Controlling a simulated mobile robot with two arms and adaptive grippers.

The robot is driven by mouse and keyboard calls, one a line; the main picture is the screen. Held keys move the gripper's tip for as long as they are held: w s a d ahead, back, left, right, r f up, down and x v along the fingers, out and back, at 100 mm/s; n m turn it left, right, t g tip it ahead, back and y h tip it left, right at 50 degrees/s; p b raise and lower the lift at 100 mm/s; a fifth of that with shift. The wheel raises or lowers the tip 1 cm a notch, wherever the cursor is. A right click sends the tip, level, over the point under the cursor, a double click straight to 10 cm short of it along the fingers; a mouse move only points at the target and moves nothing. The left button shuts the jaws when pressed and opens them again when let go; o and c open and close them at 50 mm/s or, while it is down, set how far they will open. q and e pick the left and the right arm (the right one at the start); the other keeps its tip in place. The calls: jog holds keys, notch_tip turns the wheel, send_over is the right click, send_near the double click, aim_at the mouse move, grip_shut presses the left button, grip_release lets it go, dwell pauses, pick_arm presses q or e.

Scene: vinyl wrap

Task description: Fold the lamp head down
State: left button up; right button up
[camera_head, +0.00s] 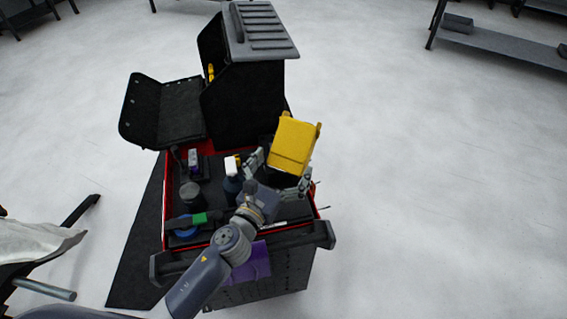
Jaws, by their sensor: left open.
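The yellow lamp head (294,143) stands up over the right part of the red-edged cart (325,213). My left arm comes in from the lower left, and its gripper (281,168) is at the lower end of the lamp head. The gripper is open, with one finger left of the lamp's lower part and the other to its right. I cannot tell whether the fingers touch the lamp. The lamp's base and hinge are hidden behind my gripper. My right gripper is not in view.
The cart's tray holds a blue bottle with a white top (232,181), a dark round container (190,195) and a green-marked tool (198,219). A tall black case (245,100) stands behind. A covered stand (35,240) is at the left.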

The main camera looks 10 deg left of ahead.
pick_arm(q)
jog(key=c, duration=1.5)
jog(key=shift+w+f+b, duration=0.15)
jog(key=shift+f+b, duration=0.15)
jog(key=shift+b, duration=0.05)
jog(key=shift+w+d+f+b, duration=0.2)
jog(key=shift+w+f+b, duration=0.25)
jog(key=shift+f, duration=0.05)
jog(key=shift+w+d+f+b, duration=0.15)
jog(key=shift+w+f+b, duration=0.25)
jog(key=shift+w+f, duration=0.05)
jog(key=shift+w+d+f, duration=0.15)
jog(key=shift+w+f, duration=0.1)
jog(key=o, duration=1.5)
jog(key=shift+w, duration=0.1)
jog(key=shift+r, duration=0.25)
send_near(298, 124)
jog(key=x, duration=0.5)
